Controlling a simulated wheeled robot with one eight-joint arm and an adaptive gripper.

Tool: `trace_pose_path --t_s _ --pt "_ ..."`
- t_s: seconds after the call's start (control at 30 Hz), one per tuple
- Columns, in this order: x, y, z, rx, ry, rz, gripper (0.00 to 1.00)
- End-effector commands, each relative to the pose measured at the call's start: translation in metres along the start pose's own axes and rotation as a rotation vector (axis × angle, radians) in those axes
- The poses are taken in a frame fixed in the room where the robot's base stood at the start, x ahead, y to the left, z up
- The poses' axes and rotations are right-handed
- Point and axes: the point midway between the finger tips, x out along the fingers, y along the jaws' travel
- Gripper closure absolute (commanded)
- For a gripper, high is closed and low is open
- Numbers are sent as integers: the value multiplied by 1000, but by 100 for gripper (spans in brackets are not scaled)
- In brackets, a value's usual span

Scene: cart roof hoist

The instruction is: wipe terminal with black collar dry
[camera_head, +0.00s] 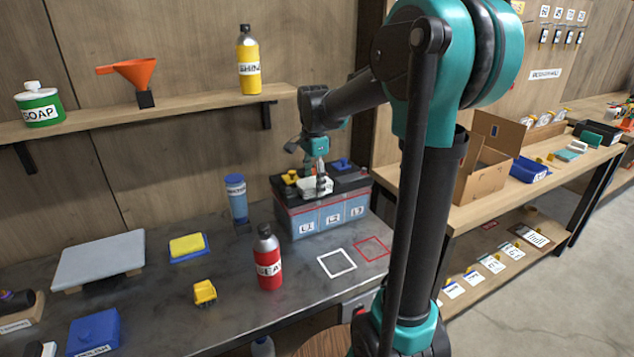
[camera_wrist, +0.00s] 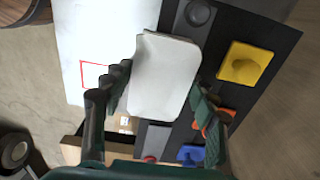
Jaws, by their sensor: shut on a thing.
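My gripper (camera_head: 318,178) is shut on a white cloth or pad (camera_wrist: 165,75), which also shows in the head view (camera_head: 316,187), over the top of the battery (camera_head: 310,220). The battery is dark on top with pale blue sides marked L1, L2 and L3. In the wrist view a dark round post (camera_wrist: 198,14) sits on the black top just beyond the pad's far edge; I cannot tell if it has the black collar. A yellow-collared terminal (camera_wrist: 245,63) is right of the pad. A blue part (camera_wrist: 190,155) lies near the right finger. The pad hides part of the top.
White (camera_head: 337,264) and red (camera_head: 372,248) outlined squares mark the bench (camera_head: 210,330) in front. A yellow sponge (camera_head: 187,245) lies farther left. A cardboard box (camera_head: 483,178) stands on the right bench.

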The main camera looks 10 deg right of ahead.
Motion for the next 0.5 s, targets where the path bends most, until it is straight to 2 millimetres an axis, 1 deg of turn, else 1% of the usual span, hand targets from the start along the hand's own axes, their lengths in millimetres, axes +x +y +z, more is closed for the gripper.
trace_pose_path --t_s 0.13,0.5 --pt "1 0 -4 0 -2 0 70" --pt "-1 0 -25 2 0 0 71"
